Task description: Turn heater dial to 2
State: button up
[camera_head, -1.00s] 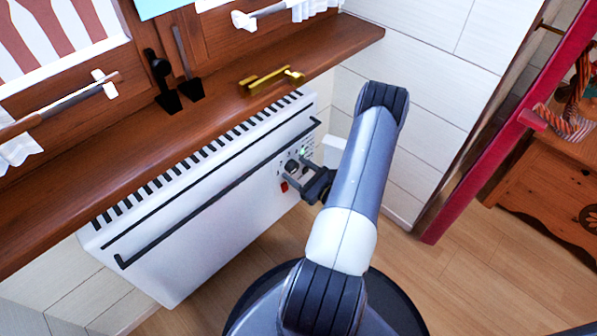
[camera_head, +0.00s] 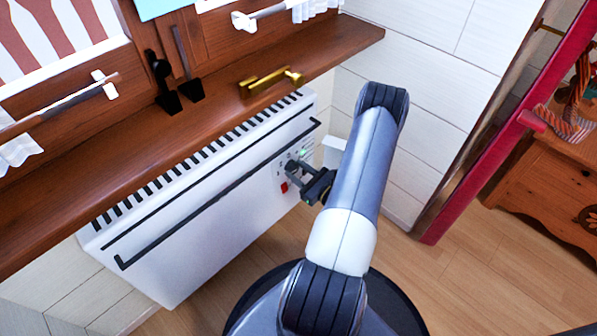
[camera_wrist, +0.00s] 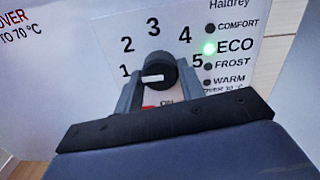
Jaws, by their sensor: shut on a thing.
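The white heater (camera_head: 190,235) is fixed to the wall under the wooden sill, with its control panel at its right end. The black heater dial (camera_wrist: 158,68) shows in the wrist view, with numbers 1 to 5 arched around it. Its white pointer mark lies on the left side, tilted slightly down, close to the 1 and well short of the 2. My gripper (camera_head: 296,171) is shut on the dial, with one grey finger on each side of it; it also shows in the wrist view (camera_wrist: 160,82). The fingers and palm hide the panel's lower part.
A green light (camera_wrist: 209,48) glows beside ECO. A red switch (camera_head: 284,187) sits low on the panel. A black rail (camera_head: 215,193) runs along the heater's front. The wooden sill (camera_head: 190,125) overhangs the heater. The floor at right (camera_head: 470,280) is clear.

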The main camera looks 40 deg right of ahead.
jog(key=m, duration=0.4)
jog(key=shift+m, duration=2.3)
jog(key=o, duration=1)
jog(key=s+d+p, duration=0.1)
jog(key=s+p, duration=0.1)
jog(key=s, duration=0.8)
jog(key=shift+s+f, duration=0.15)
jog(key=shift+s, duration=0.25)
